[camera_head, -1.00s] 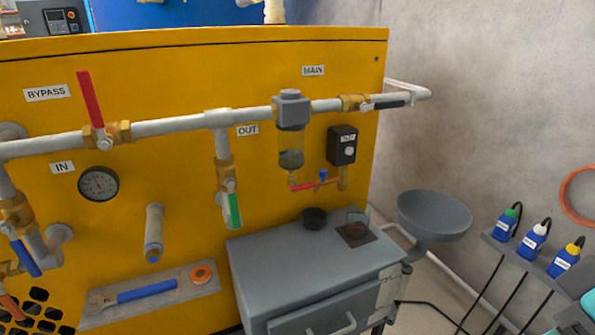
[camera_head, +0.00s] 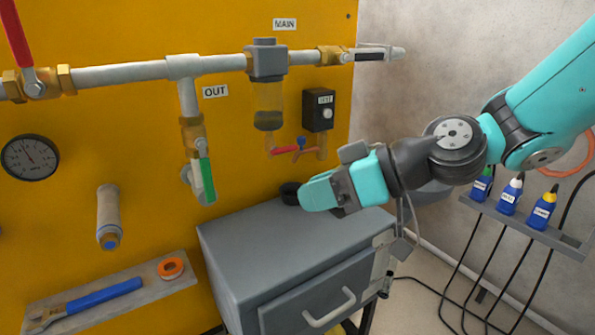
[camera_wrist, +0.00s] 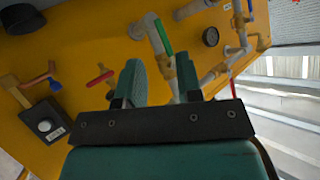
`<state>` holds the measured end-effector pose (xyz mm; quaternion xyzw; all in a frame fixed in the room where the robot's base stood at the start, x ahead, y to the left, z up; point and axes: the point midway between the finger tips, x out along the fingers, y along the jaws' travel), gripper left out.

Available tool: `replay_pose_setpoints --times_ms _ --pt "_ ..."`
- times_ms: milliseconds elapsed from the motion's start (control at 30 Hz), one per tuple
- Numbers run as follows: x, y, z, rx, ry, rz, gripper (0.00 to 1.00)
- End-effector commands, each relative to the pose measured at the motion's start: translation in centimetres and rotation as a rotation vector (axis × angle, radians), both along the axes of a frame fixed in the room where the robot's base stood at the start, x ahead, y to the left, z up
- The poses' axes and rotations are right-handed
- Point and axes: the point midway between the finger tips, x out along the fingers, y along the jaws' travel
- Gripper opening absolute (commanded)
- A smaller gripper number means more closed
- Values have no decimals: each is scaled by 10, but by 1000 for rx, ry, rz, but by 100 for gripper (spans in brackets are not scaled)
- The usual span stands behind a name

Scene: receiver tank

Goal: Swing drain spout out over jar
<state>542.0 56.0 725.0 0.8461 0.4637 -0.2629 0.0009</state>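Under the clear filter bowl (camera_head: 268,105), a red drain piece (camera_head: 284,150) and a small blue knob (camera_head: 301,143) sit on brass fittings against the yellow panel. I cannot tell which part is the spout. In the wrist view, a red part (camera_wrist: 100,77) shows left of my fingers, apart from them, with a blue-and-red fitting (camera_wrist: 45,79) further left. My gripper (camera_wrist: 160,80) is open and empty; in the head view it is over the grey cabinet, below and right of the drain. The clear jar is hidden behind my gripper.
The grey cabinet (camera_head: 240,238) stands below, with a black cup (camera_head: 290,192) on top. The TEST box (camera_head: 318,108) is right of the bowl. The green OUT handle (camera_head: 207,180) hangs left. Bottles (camera_head: 510,195) stand on a rack at right; the grey funnel is mostly hidden.

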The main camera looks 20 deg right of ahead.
Motion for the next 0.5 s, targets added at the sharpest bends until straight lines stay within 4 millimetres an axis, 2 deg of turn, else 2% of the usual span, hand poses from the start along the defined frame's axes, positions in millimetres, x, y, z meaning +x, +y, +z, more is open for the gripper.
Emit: replay_pose_setpoints --times_ms 33,133,200,300,400,500 --pt "27 -22 -28 67 -95 -93 33" --pt "65 -67 -33 145 -289 -276 33" --pt "81 -97 -34 165 -380 -388 33" --pt "92 -127 -34 171 -456 -498 33" --pt "99 -136 -29 171 -484 -535 33" --pt "106 -132 -24 171 -486 -536 33"
